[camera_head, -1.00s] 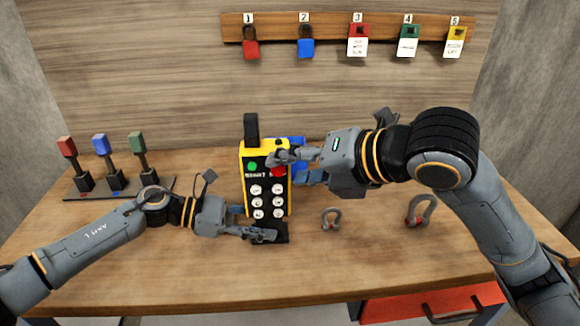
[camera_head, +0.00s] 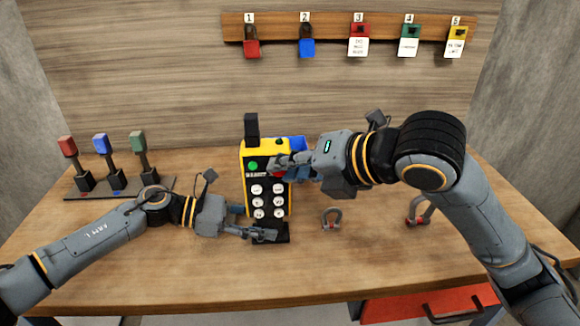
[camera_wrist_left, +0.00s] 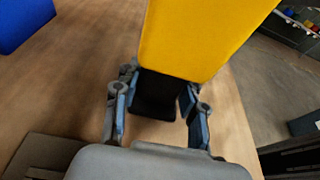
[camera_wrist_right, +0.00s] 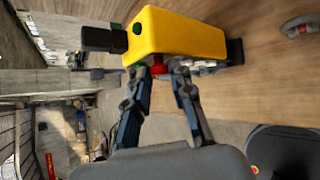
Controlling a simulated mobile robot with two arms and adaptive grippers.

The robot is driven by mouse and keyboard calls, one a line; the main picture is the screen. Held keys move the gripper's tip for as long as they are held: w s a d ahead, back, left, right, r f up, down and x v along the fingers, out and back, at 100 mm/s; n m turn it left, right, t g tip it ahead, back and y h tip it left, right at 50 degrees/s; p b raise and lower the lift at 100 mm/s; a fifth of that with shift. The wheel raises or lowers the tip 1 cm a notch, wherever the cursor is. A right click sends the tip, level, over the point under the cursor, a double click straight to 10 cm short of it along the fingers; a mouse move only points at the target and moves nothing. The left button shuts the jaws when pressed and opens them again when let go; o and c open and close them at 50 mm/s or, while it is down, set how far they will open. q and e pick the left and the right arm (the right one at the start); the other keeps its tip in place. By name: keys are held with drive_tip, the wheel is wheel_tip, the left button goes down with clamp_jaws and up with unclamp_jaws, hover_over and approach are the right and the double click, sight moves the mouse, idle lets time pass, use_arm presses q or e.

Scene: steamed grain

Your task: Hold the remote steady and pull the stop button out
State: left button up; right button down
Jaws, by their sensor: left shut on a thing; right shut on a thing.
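The yellow remote (camera_head: 245,165) stands upright at mid table, with a black face, white buttons, a green button and a black top knob. My left gripper (camera_head: 247,224) is low at the remote, shut on its lower end. The left wrist view shows the yellow body (camera_wrist_left: 200,35) and a black part (camera_wrist_left: 157,95) between the fingers. My right gripper (camera_head: 279,168) comes from the right, shut on the red stop button (camera_head: 277,175) on the remote's upper face. The fingers partly hide the button. The red also shows between the fingertips in the right wrist view (camera_wrist_right: 158,69).
Three levers with red, blue and green heads stand on a plate (camera_head: 118,194) at the left. A blue object (camera_head: 297,142) is behind the remote. Several padlocks hang on a wall rail (camera_head: 380,42). The front table is clear.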

drive_tip(key=shift+s, duration=0.35)
drive_tip(key=c, duration=1.1)
unclamp_jaws()
use_arm(q)
drive_tip(key=o, duration=0.9)
drive_tip(key=shift+o, duration=0.2)
use_arm(e)
drive_tip(key=v, duration=1.2)
